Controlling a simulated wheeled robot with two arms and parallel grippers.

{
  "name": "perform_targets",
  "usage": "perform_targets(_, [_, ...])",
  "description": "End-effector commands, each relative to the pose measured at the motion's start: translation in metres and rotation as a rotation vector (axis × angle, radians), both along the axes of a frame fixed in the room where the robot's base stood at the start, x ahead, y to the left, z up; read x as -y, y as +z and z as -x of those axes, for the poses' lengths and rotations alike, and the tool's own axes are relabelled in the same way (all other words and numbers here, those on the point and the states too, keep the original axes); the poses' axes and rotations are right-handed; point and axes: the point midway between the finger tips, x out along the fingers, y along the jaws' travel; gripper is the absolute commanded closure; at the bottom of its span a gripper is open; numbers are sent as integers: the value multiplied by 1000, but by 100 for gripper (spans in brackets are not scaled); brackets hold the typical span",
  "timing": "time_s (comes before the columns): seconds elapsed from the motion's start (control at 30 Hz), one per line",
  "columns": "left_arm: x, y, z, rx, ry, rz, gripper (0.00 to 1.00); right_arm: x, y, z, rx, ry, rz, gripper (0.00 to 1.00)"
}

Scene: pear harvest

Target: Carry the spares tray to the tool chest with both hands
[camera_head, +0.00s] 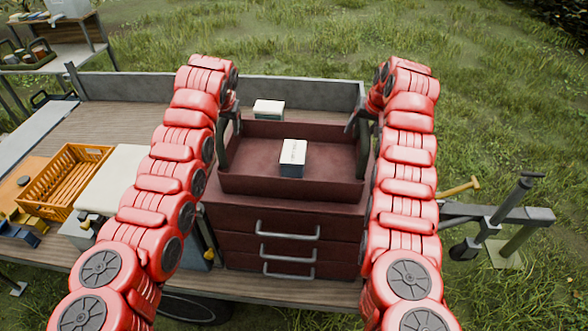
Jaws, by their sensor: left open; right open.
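The dark red spares tray (250,184) sits on top of the dark red tool chest (235,222), which has several drawers with grey bar handles. The tray has an upright dark handle at its left end (222,146) and another at its right end (363,148). A small white-topped box (292,158) lies inside the tray. My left gripper (232,106) is open near the top of the left handle. My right gripper (352,122) is open near the top of the right handle. Contact between the fingers and the handles cannot be made out; my arms partly hide both sides.
The chest stands on a wooden trailer bed (120,105) with a grey back wall (300,92). Another small box (268,108) is behind the tray. An orange crate (62,180) is at left. A side table (60,55) stands far left. Grass lies beyond; a hitch (500,214) is at right.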

Motion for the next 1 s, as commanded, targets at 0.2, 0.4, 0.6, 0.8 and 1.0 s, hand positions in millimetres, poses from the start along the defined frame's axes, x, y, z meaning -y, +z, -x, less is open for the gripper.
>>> perform_targets(0.2, [1,6,2,0,0,0,38,0,0,0,0,0,0,38])
perform_targets(0.4, [7,39,15,7,-3,1,38,0,0,0,0,0,0,38])
perform_targets(0.6, [13,81,33,5,0,0,38,0,0,0,0,0,0,38])
perform_targets(0.8, [16,103,44,0,1,0,38,0,0,0,0,0,0,38])
perform_targets(1.0, [18,108,47,-2,-1,-1,38,2,10,3,2,0,0,38])
